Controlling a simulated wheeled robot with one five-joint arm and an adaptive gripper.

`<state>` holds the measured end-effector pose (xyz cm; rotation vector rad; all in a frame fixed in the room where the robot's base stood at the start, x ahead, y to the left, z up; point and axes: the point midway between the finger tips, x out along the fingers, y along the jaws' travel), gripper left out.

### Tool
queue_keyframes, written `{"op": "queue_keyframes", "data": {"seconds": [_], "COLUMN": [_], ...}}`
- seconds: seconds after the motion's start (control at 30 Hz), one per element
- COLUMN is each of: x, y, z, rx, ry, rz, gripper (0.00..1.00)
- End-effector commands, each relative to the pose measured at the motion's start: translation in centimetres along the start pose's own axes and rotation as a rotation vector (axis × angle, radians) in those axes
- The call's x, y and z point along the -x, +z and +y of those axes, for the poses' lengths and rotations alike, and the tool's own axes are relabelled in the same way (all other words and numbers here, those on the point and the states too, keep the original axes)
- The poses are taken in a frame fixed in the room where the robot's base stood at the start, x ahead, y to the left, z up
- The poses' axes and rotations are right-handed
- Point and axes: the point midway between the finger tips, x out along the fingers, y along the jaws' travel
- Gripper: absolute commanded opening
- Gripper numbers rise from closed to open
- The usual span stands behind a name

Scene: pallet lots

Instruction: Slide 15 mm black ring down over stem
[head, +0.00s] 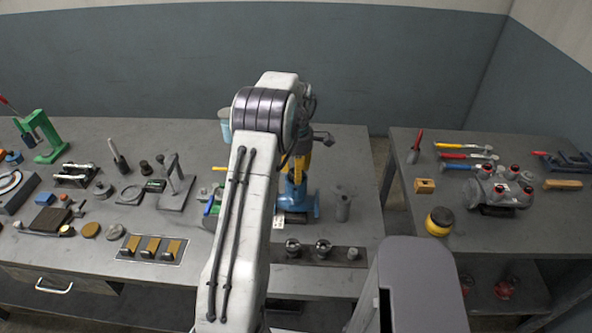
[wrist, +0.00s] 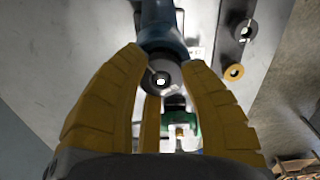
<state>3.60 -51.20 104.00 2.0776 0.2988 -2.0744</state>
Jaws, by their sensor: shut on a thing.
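A dark ring (wrist: 172,75) with a bright round hole sits between the yellow fingertips of my gripper (wrist: 161,78) in the wrist view. The fingers are shut on it. A blue-bodied fixture (wrist: 160,22) lies beyond the ring in that view. In the head view my gripper (head: 299,168) is mostly hidden behind my white arm, above the blue fixture (head: 308,207) on the bench. I cannot make out the stem; it is hidden by my arm, my fingers or the ring. I cannot tell whether the ring touches anything below.
A grey post (head: 342,204) stands right of the fixture. A dark strip with several fittings (head: 322,249) lies at the bench's front edge. A green part (wrist: 181,128) shows between my fingers. Tools crowd the bench's left side; a second bench (head: 470,222) stands right, across a gap.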

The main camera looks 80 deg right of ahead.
Motion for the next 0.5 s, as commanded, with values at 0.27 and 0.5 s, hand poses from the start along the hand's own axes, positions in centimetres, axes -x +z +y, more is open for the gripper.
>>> {"op": "queue_keyframes", "data": {"seconds": [0.27, 0.5], "x": [-0.26, -0.24], "y": [0.0, 0.0], "z": [0.0, 0.0], "rx": [0.0, 0.0], "ry": [0.0, 0.0], "rz": [0.0, 0.0], "gripper": [0.15, 0.47]}}
